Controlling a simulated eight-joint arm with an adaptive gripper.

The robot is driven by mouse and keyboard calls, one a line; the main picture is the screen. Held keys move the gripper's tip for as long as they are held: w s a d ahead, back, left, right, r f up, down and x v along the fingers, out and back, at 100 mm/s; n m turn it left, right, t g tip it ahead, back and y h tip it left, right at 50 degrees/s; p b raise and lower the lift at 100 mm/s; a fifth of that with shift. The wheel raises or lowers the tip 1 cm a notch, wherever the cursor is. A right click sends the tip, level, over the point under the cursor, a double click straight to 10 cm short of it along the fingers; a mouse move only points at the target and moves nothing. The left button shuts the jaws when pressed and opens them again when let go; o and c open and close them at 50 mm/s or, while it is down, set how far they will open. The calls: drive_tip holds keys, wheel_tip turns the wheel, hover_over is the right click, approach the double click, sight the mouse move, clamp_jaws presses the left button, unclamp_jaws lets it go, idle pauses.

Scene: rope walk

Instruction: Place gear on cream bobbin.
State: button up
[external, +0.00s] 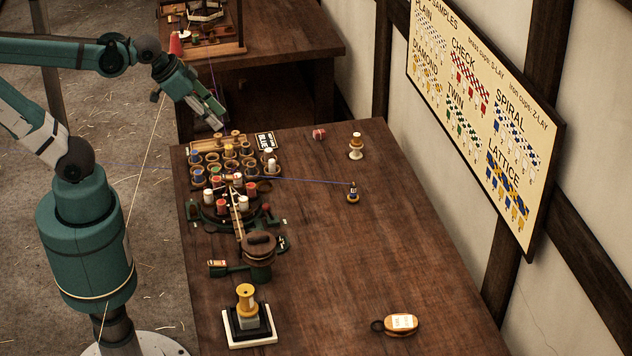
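Another pale spool (270,160) stands at the right of the spool rack, so I cannot tell for sure which is the cream bobbin. No gear can be made out clearly at this size. My gripper (217,121) points down and right over the table's back left corner, above the rack and apart from the bobbin. Its fingers are too small to tell whether they are open or shut, and I see nothing held.
A spool rack (199,157) and a round braiding stand with several bobbins crowd the left. A dark weight-like piece (353,195) ends a blue thread crossing the table. The right middle is clear.

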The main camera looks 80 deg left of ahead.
drive_tip(key=shift+s+d+f+n, duration=0.15)
drive_tip(key=shift+s+f, duration=0.3)
drive_tip(key=shift+s, duration=0.2)
drive_tip(key=shift+s+d+f+n, duration=0.15)
drive_tip(key=shift+s+f, duration=0.25)
drive_tip(key=shift+s, duration=0.2)
